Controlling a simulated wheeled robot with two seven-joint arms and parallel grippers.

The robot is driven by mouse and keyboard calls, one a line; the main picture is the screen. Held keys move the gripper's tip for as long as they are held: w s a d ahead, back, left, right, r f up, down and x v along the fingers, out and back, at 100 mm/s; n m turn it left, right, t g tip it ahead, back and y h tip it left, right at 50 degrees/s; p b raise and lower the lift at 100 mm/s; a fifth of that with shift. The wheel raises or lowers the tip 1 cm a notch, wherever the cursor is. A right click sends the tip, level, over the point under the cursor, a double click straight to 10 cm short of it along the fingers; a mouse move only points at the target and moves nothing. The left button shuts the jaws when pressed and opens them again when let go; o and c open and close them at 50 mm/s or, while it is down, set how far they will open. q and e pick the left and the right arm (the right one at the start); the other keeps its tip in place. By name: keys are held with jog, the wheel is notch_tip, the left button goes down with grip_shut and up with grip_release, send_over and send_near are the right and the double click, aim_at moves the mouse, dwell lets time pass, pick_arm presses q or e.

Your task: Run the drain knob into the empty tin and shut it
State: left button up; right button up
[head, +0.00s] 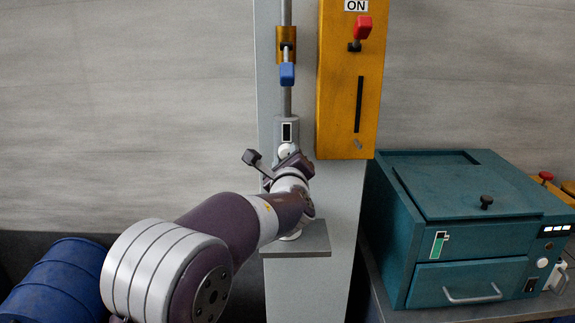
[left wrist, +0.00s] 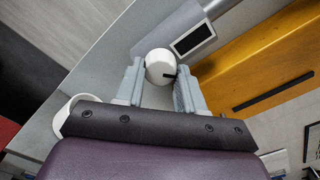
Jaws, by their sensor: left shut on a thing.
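The drain knob (head: 286,150) is a white round knob low on the grey fitting under the vertical pipe. In the left wrist view the knob (left wrist: 159,64) has a dark pointer mark and sits between my finger pads. My left gripper (left wrist: 160,80) is shut on it; in the head view the left gripper (head: 287,158) is partly hidden by its own wrist. The tin (left wrist: 72,112) shows as a white rim left of the gripper, mostly hidden. In the head view only a sliver of the tin (head: 291,237) shows on the shelf. The tin's contents are hidden. My right gripper is not in view.
A small window (head: 287,132) is on the grey fitting. The grey shelf (head: 310,244) juts out below. A blue-handled valve (head: 287,74) is above, and a yellow panel (head: 340,100) with a red lever stands right. A teal cabinet (head: 470,235) is right, a blue drum (head: 55,283) left.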

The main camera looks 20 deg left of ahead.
pick_arm(q)
jog(key=shift+n+b, duration=5)
jog(key=shift+b, duration=1.8)
jog(key=o, duration=1)
jog(key=shift+o, duration=0.2)
jog(key=b+v, duration=0.5)
jog(key=v, duration=0.7)
jog(key=shift+s, duration=0.35)
